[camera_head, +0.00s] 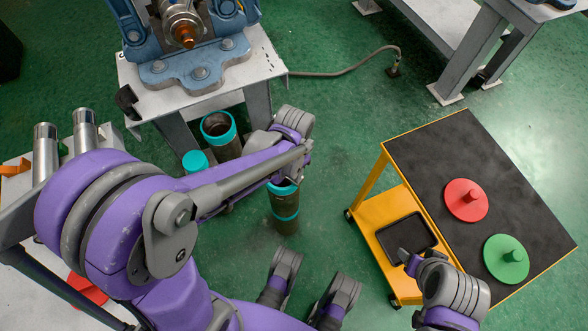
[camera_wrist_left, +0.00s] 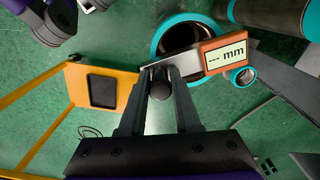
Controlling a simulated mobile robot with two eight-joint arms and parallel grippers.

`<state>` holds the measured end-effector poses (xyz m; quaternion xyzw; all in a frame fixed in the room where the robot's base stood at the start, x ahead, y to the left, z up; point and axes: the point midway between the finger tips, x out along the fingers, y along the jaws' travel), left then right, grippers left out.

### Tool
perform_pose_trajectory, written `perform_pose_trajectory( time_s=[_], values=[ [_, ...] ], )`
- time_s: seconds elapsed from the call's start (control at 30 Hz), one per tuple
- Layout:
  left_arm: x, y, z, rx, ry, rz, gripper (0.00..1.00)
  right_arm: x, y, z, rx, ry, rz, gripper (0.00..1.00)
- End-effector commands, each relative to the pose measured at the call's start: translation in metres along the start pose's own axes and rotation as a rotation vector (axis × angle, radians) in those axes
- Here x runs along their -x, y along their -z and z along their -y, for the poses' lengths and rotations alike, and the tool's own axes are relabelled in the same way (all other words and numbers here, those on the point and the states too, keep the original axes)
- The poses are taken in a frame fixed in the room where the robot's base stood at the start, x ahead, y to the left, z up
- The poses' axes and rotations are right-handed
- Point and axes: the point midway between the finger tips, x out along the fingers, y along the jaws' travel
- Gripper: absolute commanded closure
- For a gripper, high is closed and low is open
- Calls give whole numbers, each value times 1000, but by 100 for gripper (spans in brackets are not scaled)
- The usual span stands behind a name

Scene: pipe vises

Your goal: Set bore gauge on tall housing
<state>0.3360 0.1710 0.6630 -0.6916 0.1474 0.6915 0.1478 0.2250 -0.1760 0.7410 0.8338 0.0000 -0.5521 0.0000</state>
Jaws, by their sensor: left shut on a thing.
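My left gripper (camera_wrist_left: 160,80) is shut on the bore gauge (camera_wrist_left: 227,54), an orange-framed unit with a white display reading "--- mm" and a grey bar between the fingers. In the left wrist view it hangs over a dark cylinder with a teal rim (camera_wrist_left: 158,42), whose open mouth it partly covers; I cannot tell if they touch. In the head view my left arm reaches over a tall dark cylinder with teal bands (camera_head: 285,212), and hides its top and the gauge. My right gripper (camera_head: 408,262) is by the yellow cart, its jaws unclear.
Another open teal-rimmed cylinder (camera_head: 222,140) and a teal-topped one (camera_head: 195,161) stand beside the vise table (camera_head: 262,65). The yellow cart (camera_head: 375,215) carries a red disc (camera_head: 466,200), a green disc (camera_head: 506,258) and a black tray (camera_head: 408,236). Green floor lies between.

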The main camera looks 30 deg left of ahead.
Motion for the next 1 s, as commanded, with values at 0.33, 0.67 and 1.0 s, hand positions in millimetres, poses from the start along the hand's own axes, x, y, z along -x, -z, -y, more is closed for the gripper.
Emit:
perform_pose_trajectory(
  time_s=[0.33, 0.67, 1.0],
  values=[
    [-2, 0, 0, 0, 0, 0, 100, -2, 0, 0, 0, 0, 1, 39],
    [-6, 0, 0, 0, 0, 0, 100, -5, -2, 0, 0, 0, 2, 39],
    [-9, 0, 0, 0, 0, 0, 63, -7, -2, 0, 0, 0, 3, 39]
  ],
)
